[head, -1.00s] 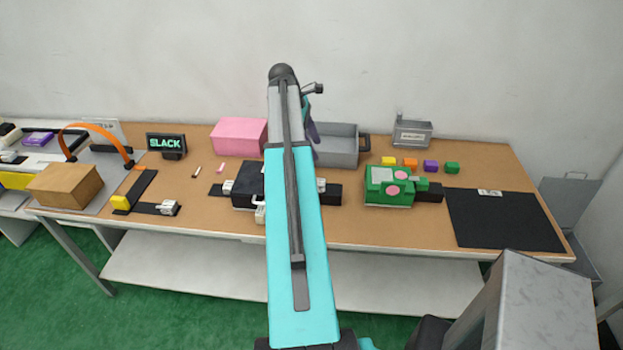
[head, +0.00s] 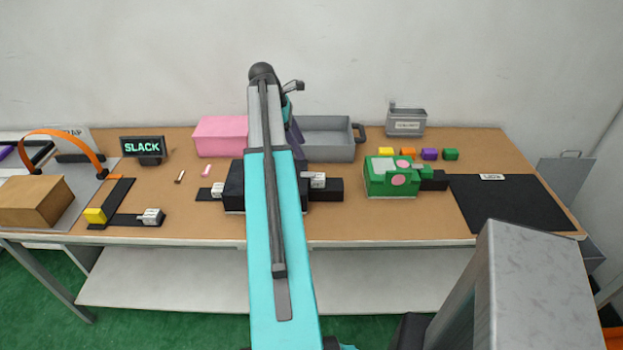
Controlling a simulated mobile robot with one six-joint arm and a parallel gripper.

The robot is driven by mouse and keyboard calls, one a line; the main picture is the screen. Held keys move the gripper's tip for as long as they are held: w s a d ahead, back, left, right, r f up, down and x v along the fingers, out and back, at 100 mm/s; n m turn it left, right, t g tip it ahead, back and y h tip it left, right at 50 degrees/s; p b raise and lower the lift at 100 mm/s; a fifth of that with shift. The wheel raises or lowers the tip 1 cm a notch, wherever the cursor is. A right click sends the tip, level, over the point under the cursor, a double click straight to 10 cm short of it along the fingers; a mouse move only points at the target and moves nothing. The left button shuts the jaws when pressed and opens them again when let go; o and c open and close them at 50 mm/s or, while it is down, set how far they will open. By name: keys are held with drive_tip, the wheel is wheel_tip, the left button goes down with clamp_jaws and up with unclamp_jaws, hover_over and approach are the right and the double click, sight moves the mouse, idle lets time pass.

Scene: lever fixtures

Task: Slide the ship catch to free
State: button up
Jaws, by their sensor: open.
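A black box fixture (head: 234,190) sits on the middle of the table, partly hidden behind my arm. The tag lettering is too small to read, so I cannot tell which part is the ship catch.
A SLACK sign (head: 143,148), pink block (head: 220,136), grey tray (head: 330,140) and grey labelled bin (head: 407,121) stand at the back. A green fixture (head: 385,180) and black mat (head: 515,208) are at the right. A brown box (head: 32,202) and orange arch (head: 65,137) are at the left.

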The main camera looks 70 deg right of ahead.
sight(316, 177)
drive_tip(key=shift+f, duration=0.15)
idle(0.3)
drive_tip(key=shift+p+x, duration=1.95)
drive_tip(key=shift+x, duration=4.85)
